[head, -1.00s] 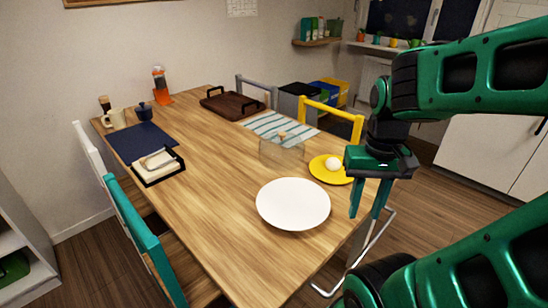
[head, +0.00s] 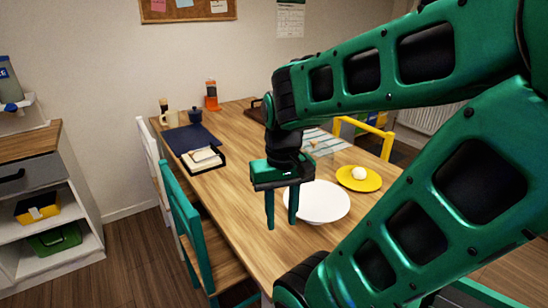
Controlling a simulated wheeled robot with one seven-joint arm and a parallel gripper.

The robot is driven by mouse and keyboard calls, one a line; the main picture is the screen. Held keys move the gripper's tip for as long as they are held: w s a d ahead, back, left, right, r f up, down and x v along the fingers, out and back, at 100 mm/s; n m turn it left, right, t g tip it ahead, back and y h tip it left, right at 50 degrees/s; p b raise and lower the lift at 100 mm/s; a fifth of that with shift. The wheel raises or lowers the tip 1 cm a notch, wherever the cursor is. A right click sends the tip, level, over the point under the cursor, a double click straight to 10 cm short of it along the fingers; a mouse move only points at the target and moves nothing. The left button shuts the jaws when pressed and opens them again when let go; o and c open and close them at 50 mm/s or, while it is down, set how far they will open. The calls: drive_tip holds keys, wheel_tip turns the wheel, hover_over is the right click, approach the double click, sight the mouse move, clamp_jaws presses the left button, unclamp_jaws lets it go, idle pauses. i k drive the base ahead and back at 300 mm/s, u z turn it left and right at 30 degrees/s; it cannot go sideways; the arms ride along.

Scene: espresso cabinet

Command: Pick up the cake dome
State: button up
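The cake dome (head: 325,151) is a clear, see-through cover with a small light knob. It stands on the wooden table just beyond the white plate (head: 325,203) and left of the yellow plate (head: 358,179). Its outline is faint, and my gripper and wrist stand before its left side. My gripper (head: 281,221) points down with its two green fingers apart and nothing between them. In the picture it is in front of the white plate's left edge, nearer to me than the dome and apart from it.
A pale round item (head: 359,174) sits on the yellow plate. A striped cloth lies behind the dome. Teal (head: 187,222) and yellow (head: 365,132) chairs flank the table.

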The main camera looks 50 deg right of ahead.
sight(323, 155)
drive_tip(key=u, duration=1.45)
drive_tip(key=k, duration=2)
drive_tip(key=z, duration=2)
drive_tip(key=i, duration=1)
